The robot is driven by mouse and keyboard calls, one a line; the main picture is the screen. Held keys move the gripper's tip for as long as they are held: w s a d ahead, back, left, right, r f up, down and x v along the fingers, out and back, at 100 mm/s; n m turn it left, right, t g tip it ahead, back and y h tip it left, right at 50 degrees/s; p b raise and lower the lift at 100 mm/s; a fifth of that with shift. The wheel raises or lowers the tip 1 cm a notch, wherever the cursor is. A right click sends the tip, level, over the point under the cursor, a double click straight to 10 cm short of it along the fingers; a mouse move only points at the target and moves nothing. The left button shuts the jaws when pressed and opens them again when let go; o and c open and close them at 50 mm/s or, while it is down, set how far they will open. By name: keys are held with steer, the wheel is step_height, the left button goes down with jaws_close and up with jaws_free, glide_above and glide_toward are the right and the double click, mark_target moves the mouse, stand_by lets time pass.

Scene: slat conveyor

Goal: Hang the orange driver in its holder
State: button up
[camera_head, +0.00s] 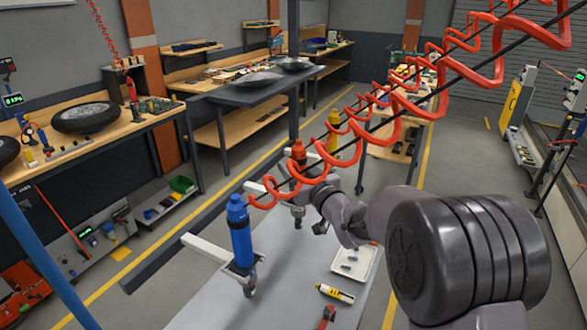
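The orange driver (298,153) stands upright, its grip showing above my wrist and its grey lower end showing below. The white arm of a holder (256,188) reaches toward it from the left. My gripper (312,203) is right at the driver's body. The fingers are too small and overlapped to show whether they are open or closed on it. I cannot tell whether the driver sits inside the holder's ring. A blue driver (240,232) stands upright in the nearer holder (208,248). A yellow driver (332,130) stands farther back.
The grey table (285,280) carries a white tray (368,268) of small parts, a yellow-black tool (335,292) and a red-handled tool (326,317). Red coiled hoses (400,105) hang over the drivers and my arm. A dark post (293,70) stands behind.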

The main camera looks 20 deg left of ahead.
steer(key=o, duration=0.3)
steer(key=shift+o, duration=0.2)
steer(key=shift+f, duration=0.1)
steer(key=shift+s+d, duration=0.1)
steer(key=v, duration=1.7)
